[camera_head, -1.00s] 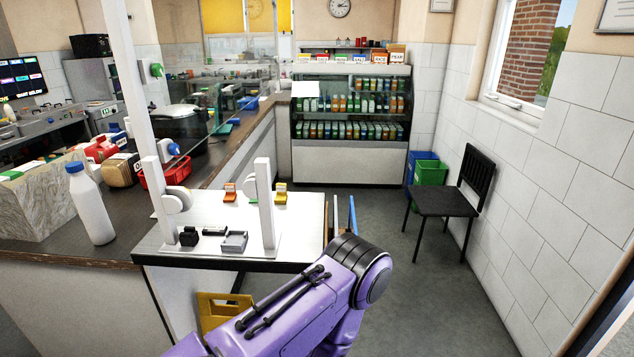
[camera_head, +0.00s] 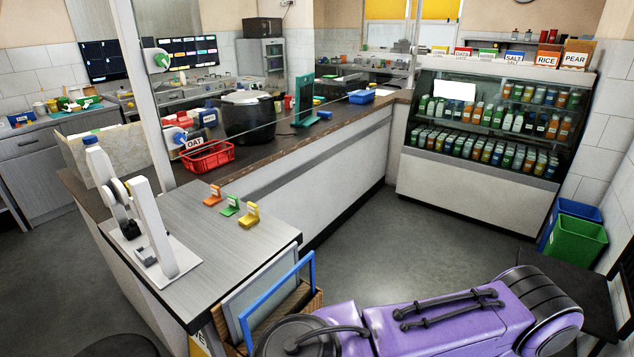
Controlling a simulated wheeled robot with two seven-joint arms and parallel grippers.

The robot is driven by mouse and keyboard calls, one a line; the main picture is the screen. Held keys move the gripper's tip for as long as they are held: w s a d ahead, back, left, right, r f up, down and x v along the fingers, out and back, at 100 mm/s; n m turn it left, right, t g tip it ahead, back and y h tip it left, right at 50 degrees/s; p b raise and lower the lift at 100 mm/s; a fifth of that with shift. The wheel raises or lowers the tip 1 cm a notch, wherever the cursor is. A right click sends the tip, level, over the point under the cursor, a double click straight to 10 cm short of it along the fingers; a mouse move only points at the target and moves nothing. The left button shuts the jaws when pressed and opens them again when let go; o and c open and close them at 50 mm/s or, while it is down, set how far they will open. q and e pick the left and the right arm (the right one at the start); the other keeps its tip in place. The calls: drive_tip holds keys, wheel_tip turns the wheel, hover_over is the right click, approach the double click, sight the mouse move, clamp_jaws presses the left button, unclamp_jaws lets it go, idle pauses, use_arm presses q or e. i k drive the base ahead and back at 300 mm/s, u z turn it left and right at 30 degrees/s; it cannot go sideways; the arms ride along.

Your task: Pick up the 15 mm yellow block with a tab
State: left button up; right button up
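The yellow block with a tab (camera_head: 249,215) stands on the grey counter top near its right edge. A green block with a tab (camera_head: 230,205) and an orange block with a tab (camera_head: 213,195) stand in a row to its left. Any size marks are too small to read. A purple arm of mine crosses the bottom right of the view. Its gripper is out of the picture, and so is my other gripper. Nothing of mine touches the blocks.
A white stand with two uprights (camera_head: 150,225) is on the counter left of the blocks. A red basket (camera_head: 207,157) stands behind them. A blue frame (camera_head: 277,297) leans in a wooden holder below the counter's right edge. The counter between stand and blocks is clear.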

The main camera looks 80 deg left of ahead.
sight(248, 220)
drive_tip(key=i, duration=0.25)
drive_tip(key=u, duration=1.05)
drive_tip(key=i, duration=1.45)
drive_tip(key=u, duration=1.05)
